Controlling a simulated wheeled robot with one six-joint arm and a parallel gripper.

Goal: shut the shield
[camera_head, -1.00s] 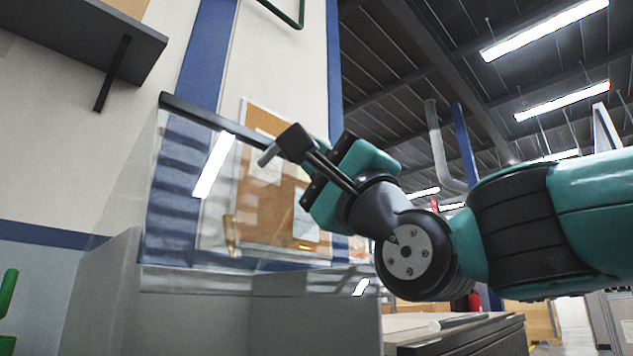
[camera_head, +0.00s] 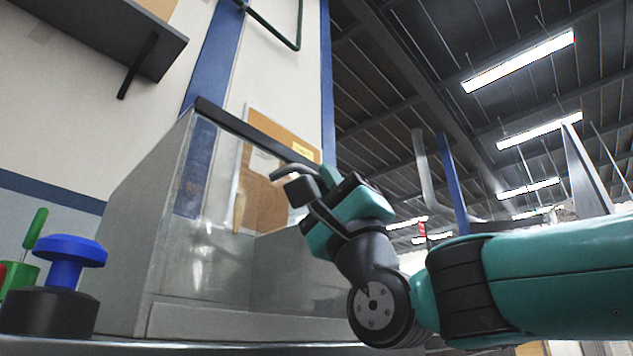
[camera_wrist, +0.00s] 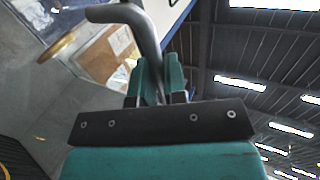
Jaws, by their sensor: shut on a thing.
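The shield is a clear pane (camera_head: 185,240) with a dark bar (camera_head: 250,135) along its top edge. It stands steeply at the front of a grey box-like housing (camera_head: 140,225) in the head view. A grey bent handle (camera_head: 288,173) sits near the right end of the bar; it also shows at the top of the wrist view (camera_wrist: 143,28). My gripper (camera_head: 306,190) is shut on the handle, with its teal fingers (camera_wrist: 157,80) close together at the handle's base in the wrist view. The exact contact is partly hidden by the fingers.
A blue knob (camera_head: 70,255) on a dark base and a green handle (camera_head: 36,228) stand left of the housing. A dark shelf (camera_head: 110,35) hangs on the wall at upper left. A cork board (camera_head: 265,195) is behind the pane. Open room lies right of my arm.

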